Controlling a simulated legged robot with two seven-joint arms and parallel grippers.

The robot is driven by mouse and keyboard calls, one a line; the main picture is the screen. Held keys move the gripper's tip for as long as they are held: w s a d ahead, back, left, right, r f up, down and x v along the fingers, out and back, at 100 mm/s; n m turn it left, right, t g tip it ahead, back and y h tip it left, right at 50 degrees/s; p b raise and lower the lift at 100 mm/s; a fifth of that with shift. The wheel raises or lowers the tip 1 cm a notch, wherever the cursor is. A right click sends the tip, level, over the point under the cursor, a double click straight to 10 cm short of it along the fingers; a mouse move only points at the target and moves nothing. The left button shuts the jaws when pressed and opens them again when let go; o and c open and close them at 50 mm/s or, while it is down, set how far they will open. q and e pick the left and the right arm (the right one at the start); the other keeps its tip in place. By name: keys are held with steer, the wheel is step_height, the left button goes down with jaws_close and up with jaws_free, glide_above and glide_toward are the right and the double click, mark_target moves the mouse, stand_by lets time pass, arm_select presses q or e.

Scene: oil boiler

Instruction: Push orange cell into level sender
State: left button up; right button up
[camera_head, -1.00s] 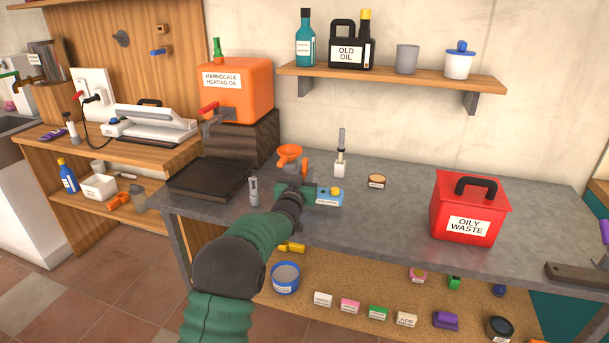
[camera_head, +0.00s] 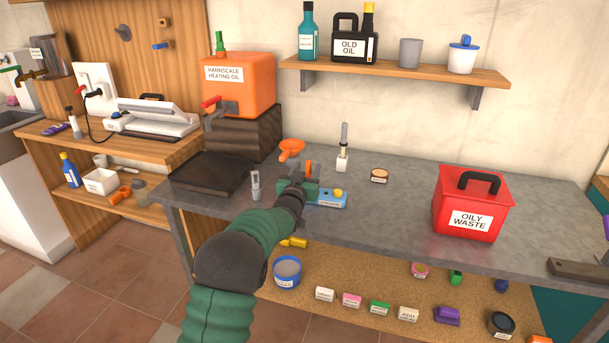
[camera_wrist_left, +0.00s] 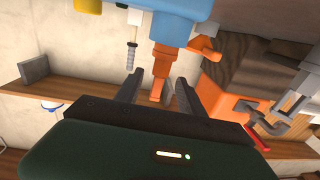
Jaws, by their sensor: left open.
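The level sender seems to be the blue device with a yellow button (camera_head: 331,198) on the grey workbench; its label is too small to read. In the left wrist view its blue body (camera_wrist_left: 183,22) is at the top. The orange cell (camera_wrist_left: 160,70) extends from that blue body down between my left fingers; how deep it sits I cannot tell. My left gripper (camera_wrist_left: 155,92) is open around the cell, with gaps beside it. In the head view my left gripper (camera_head: 301,188) is at the device's left end and hides part of it.
An orange funnel (camera_head: 291,149) and a small grey tool (camera_head: 256,186) are close to my left gripper. A white-based stick (camera_head: 343,152) stands behind. A red oily waste bin (camera_head: 472,203) is farther right. The bench between device and bin is mostly clear.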

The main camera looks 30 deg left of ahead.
arm_select(q)
steer(key=p+v, duration=0.1)
steer(key=v, duration=1.5)
steer(key=shift+s+d+p, duration=0.2)
steer(key=shift+s+p, duration=0.05)
steer(key=shift+p, duration=0.15)
steer(key=s+d+f+m+g+h, duration=0.2)
steer(key=s+d+f+g+h, duration=0.3)
steer(key=s+d+f+g, duration=0.75)
steer(key=s+d+f+m+g, duration=0.1)
steer(key=s+d+f, duration=0.3)
steer(key=s, duration=0.3)
steer(key=s+d+f+m+g, duration=0.1)
steer(key=s+d+f, duration=0.2)
steer(key=s+d, duration=0.25)
step_height(320, 180, up, 22)
steer(key=a+p, duration=0.1)
steer(key=p, duration=2.1)
steer(key=shift+s+f+h, duration=0.15)
steer(key=shift+s+h, duration=0.1)
steer(key=shift+h, duration=0.05)
steer(key=shift+c, duration=0.5)
